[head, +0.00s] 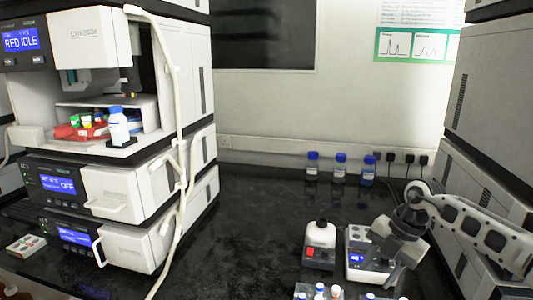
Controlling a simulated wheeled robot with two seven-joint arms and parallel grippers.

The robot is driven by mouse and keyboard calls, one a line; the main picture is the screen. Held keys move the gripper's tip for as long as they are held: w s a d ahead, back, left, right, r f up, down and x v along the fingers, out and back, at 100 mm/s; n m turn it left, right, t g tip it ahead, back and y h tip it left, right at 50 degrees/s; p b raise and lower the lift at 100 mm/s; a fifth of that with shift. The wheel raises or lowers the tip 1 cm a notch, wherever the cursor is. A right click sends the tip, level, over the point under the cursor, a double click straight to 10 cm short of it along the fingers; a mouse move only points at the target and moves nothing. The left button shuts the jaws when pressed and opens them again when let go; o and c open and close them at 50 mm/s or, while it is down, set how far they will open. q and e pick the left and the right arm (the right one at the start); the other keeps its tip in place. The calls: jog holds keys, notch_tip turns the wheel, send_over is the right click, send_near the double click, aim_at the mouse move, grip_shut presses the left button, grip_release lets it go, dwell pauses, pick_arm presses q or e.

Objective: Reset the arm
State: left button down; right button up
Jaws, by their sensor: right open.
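My right arm comes in from the right edge, and its grey right gripper (390,262) points down over the front right of the black bench (255,240). Its jaws are open and I see nothing held between them. The gripper is in front of a small white device with a blue display (357,259) and covers part of it. Whether it touches the device cannot be told. My left gripper is not in view.
A tall instrument stack (115,190) with a white bottle (118,127) stands at left. Grey stacked modules (490,100) stand at right. Several blue-capped bottles (340,167) line the back. A small red-buttoned device (319,245) is beside the display device. The bench middle is clear.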

jog(key=s+a+m+t+y, duration=0.25)
jog(key=a+y, duration=0.25)
jog(key=a, duration=0.3)
jog(key=s+a+f+m+t+y, duration=0.1)
jog(key=s+a+t+y, duration=0.25)
jog(key=a, duration=0.45)
jog(key=s+a+m+t+y, duration=0.2)
jog(key=s+a+y, duration=0.25)
jog(key=a, duration=0.45)
jog(key=s+d+f+m+t+h, duration=0.2)
jog(key=s+d+f+m+h, duration=1.1)
jog(key=s+d+f+m, duration=0.2)
notch_tip(320, 180, down, 2)
jog(key=m, duration=0.3)
jog(key=shift+s+d+f+m+h, duration=0.15)
jog(key=shift+s+d+m+h, duration=0.1)
jog(key=shift+m+h, duration=0.15)
